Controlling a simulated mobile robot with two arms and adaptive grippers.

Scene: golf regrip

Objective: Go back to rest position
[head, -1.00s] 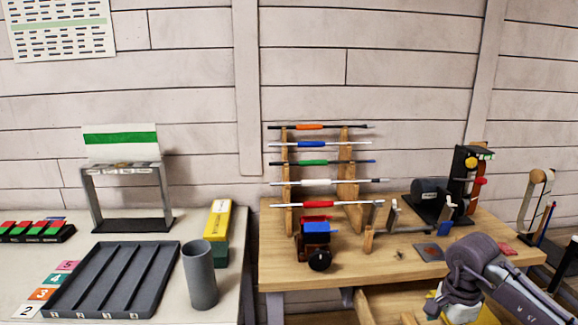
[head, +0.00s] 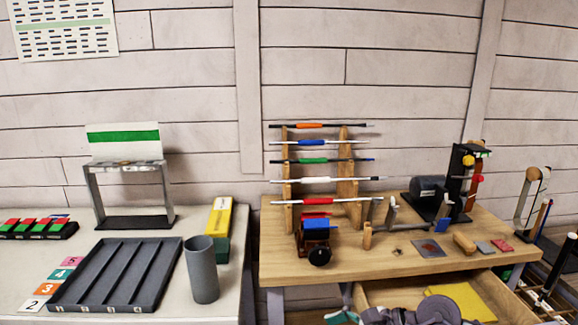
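A purple-grey part of my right arm (head: 437,311) shows at the bottom edge, over the open drawer of the wooden bench. Its fingers cannot be made out, and what they might hold is hidden. My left arm and gripper are out of view. Several shafts with coloured grips lie across a wooden rack: orange (head: 310,126), blue (head: 312,143), green (head: 313,161), white (head: 315,180) and red (head: 316,201). The wooden bench (head: 400,258) stands under the rack.
A dark slotted tray (head: 112,272) and a grey cylinder (head: 202,272) stand on the white table at left. A small clamp device (head: 316,240) and a black machine (head: 455,185) stand on the bench. The open drawer (head: 495,300) juts forward, holding a yellow item (head: 460,298).

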